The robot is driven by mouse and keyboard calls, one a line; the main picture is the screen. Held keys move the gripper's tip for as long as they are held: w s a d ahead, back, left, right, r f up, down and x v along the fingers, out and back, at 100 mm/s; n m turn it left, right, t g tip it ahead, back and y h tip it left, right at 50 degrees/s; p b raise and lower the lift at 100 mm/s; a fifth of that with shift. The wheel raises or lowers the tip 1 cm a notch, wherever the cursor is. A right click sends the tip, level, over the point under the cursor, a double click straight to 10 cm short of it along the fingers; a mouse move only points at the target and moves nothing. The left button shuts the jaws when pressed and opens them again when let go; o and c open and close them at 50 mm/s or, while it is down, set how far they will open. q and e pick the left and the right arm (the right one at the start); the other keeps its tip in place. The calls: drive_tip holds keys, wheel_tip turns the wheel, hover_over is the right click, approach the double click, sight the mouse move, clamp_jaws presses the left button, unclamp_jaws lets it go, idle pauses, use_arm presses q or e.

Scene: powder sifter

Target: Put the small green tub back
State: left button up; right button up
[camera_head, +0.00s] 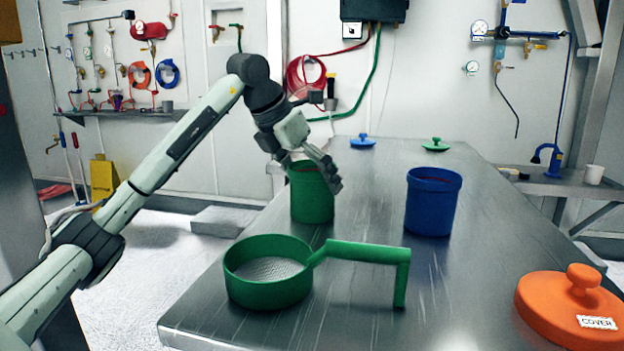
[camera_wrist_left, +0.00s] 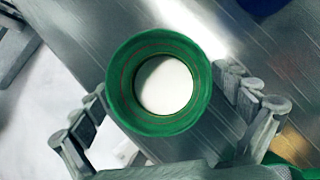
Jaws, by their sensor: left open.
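The small green tub (camera_head: 311,203) stands upright on the metal table, left of the blue tub. In the left wrist view the green tub (camera_wrist_left: 118,82) is seen from above, with something white inside. My left gripper (camera_head: 308,180) is open at the top of the green tub, with one finger on either side. In the left wrist view the left gripper's fingers (camera_wrist_left: 163,112) are spread wide, apart from the tub wall as far as I can see. My right gripper is not in view.
A green sifter with a handle (camera_head: 268,293) lies in front of the tub. A blue tub (camera_head: 432,208) stands to the right. An orange cover (camera_head: 566,308) is at the front right. Blue (camera_head: 362,142) and green (camera_head: 435,146) lids lie at the back. The table's middle right is clear.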

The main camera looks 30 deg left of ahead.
use_arm(q)
drive_tip(key=shift+s+r, duration=0.1)
drive_tip(key=shift+r, duration=0.3)
drive_tip(key=v, duration=1.1)
drive_tip(key=shift+a+r+p, duration=0.15)
drive_tip(key=shift+r+p, duration=0.05)
drive_tip(key=shift+p, duration=0.1)
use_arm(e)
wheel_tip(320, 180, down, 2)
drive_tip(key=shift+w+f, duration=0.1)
use_arm(q)
drive_tip(key=shift+s, duration=0.1)
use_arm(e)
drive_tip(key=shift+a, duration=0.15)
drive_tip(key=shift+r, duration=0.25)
